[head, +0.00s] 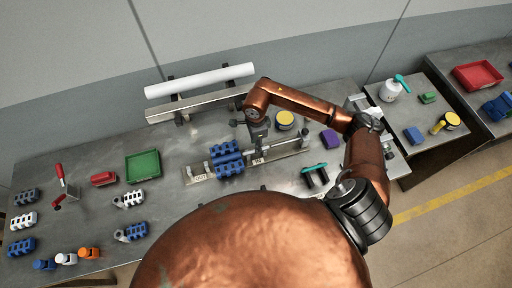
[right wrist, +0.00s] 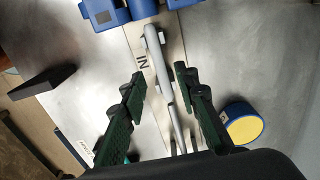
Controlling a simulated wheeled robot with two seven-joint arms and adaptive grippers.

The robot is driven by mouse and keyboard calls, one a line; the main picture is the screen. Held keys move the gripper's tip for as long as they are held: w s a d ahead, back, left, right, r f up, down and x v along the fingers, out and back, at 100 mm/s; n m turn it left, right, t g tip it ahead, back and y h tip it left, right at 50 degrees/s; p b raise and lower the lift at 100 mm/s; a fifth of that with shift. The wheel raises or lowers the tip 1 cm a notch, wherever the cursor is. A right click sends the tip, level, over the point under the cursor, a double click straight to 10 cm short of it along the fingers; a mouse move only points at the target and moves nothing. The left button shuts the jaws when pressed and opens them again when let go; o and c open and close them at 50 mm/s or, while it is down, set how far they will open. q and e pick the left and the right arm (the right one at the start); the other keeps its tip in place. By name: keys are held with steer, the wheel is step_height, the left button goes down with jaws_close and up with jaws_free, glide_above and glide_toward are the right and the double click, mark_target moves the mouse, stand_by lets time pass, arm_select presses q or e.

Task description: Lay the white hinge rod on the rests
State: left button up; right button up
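A whitish-grey rod (head: 282,146), which I take for the hinge rod, runs along a metal plate (head: 292,153) right of the blue ribbed blocks (head: 229,160). It also shows in the right wrist view (right wrist: 155,52), over the plate by the "IN" mark. My right gripper (head: 258,140) hangs down over it; in the right wrist view its green fingers (right wrist: 160,82) are apart, one on each side of the rod. I cannot tell whether they touch it. Which parts are the rests is unclear. My left gripper is not in view.
A white tube (head: 200,81) and a metal beam (head: 195,104) are at the back. A green tray (head: 142,165) and several small blocks are left.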

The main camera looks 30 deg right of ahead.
step_height(320, 180, up, 9)
steer(key=b, duration=0.1)
steer(key=shift+f, duration=0.15)
stand_by(0.5)
